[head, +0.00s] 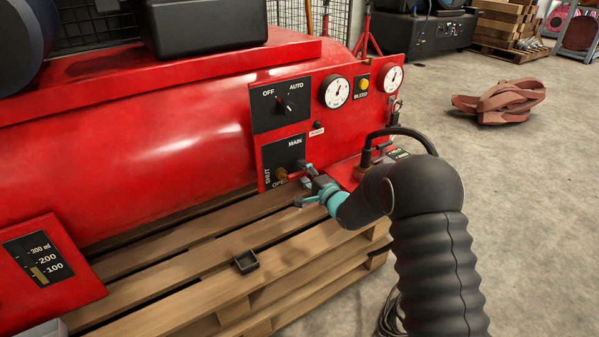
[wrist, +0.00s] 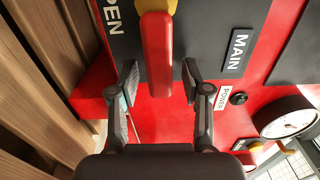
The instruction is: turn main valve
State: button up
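The main valve has a red lever handle (head: 294,176) on a brass-yellow hub (head: 282,174). It sits on a dark panel (head: 284,153) marked MAIN, SHUT and OPEN on the red tank's side. The lever points right from the hub in the head view. In the wrist view the red lever (wrist: 157,50) runs down from the hub (wrist: 157,5) at the top edge. My gripper (head: 304,186) is at the lever's free end. In the wrist view its fingers (wrist: 160,82) are open on either side of the lever, with gaps visible. The head view partly hides the lever tip.
Above are an OFF/AUTO switch panel (head: 281,103), gauges (head: 335,92) and a yellow BLEED button (head: 362,84). Open concrete floor (head: 520,190) lies to the right.

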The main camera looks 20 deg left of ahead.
jog(key=shift+s+d, duration=0.1)
jog(key=v, duration=1.1)
jog(key=shift+s+d, duration=0.2)
jog(key=shift+d, duration=0.15)
